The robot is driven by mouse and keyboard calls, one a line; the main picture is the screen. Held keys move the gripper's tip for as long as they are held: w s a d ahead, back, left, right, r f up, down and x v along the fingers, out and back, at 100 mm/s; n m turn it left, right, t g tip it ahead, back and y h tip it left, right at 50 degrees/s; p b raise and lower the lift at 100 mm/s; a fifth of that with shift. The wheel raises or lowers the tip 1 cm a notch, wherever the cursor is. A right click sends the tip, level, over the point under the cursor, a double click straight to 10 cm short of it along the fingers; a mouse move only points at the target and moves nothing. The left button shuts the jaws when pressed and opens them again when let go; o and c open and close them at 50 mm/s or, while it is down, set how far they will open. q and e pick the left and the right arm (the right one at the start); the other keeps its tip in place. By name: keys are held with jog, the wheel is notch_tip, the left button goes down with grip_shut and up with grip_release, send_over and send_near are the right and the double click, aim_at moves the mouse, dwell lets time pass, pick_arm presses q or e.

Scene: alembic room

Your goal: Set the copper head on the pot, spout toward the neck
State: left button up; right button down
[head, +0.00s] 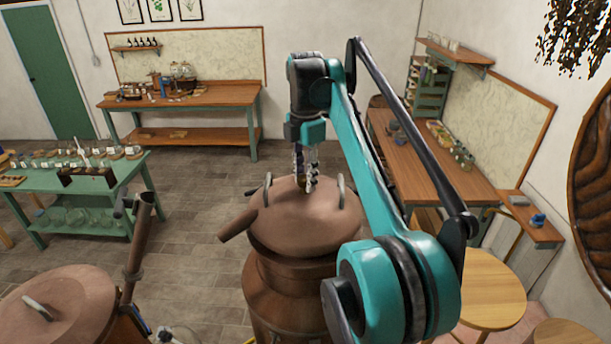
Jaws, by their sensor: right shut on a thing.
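The copper head (318,219) is a wide domed lid with side handles and a short spout (238,224) that points left and slightly down. My right gripper (306,186) is shut on the top of the head, at its centre; the fingers hide what they grip. The copper pot (290,298) stands upright directly below the head. The head covers the pot's mouth, and I cannot tell whether it rests on the rim or hangs just above it. The neck (138,245), a tilted copper pipe, rises at the left, apart from the spout tip. My left gripper is out of view.
A second copper vessel (60,305) with a handled lid stands at lower left. A green table (95,180) with jars is beyond it. A wooden bench (440,165) and a round stool (487,285) are at right. The floor between is clear.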

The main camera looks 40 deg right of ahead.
jog(key=c, duration=1.1)
grip_release()
jog(key=shift+s, duration=0.1)
jog(key=shift+r, duration=3.75)
